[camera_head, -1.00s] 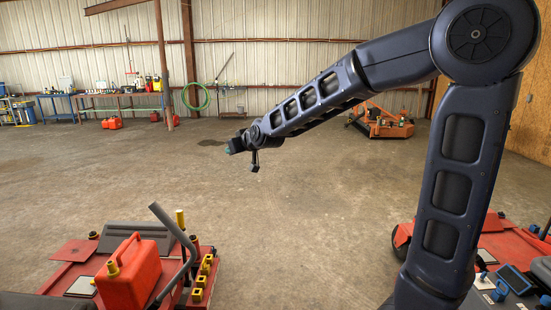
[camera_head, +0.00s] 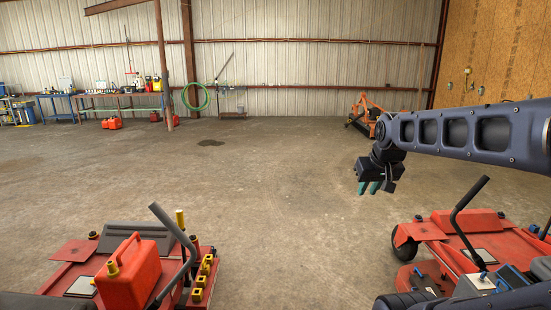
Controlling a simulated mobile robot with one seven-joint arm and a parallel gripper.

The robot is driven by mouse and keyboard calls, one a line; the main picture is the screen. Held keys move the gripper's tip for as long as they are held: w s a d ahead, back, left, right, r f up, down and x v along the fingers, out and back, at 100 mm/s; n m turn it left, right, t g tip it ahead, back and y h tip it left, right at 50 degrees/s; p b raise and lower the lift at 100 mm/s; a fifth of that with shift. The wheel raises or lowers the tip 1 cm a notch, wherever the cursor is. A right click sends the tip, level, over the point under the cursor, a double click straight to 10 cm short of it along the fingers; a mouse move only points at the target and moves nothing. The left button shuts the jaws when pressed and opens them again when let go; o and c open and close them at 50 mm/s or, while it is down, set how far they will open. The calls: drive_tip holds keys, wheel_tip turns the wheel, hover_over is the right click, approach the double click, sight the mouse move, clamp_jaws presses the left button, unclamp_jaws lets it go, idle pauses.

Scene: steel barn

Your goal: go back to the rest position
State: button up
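My gripper (camera_head: 368,188) hangs at the end of my arm, right of the picture's middle, with its greenish fingertips pointing down. A gap shows between the two fingers, and nothing is seen between them. It is in the air above the bare concrete floor, to the left of the red machine on the right. My arm reaches in from the right edge, nearly level, and bends down at the wrist.
A red machine with a black lever (camera_head: 466,215) stands at lower right, below my arm. Another red machine with a red fuel can (camera_head: 130,275) stands at lower left. An orange mower (camera_head: 362,115) is far back. Workbenches (camera_head: 120,108) line the back left. The middle floor is clear.

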drive_tip(key=shift+m+g+h, duration=0.3)
drive_tip(key=shift+m+g, duration=0.1)
drive_tip(key=shift+m, duration=0.1)
drive_tip(key=s+d, duration=0.1)
drive_tip(key=s, duration=0.1)
drive_tip(key=s+d+f, duration=0.1)
drive_tip(key=s, duration=0.1)
drive_tip(key=shift+d+f, duration=0.1)
drive_tip(key=shift+d, duration=0.1)
idle(2.5)
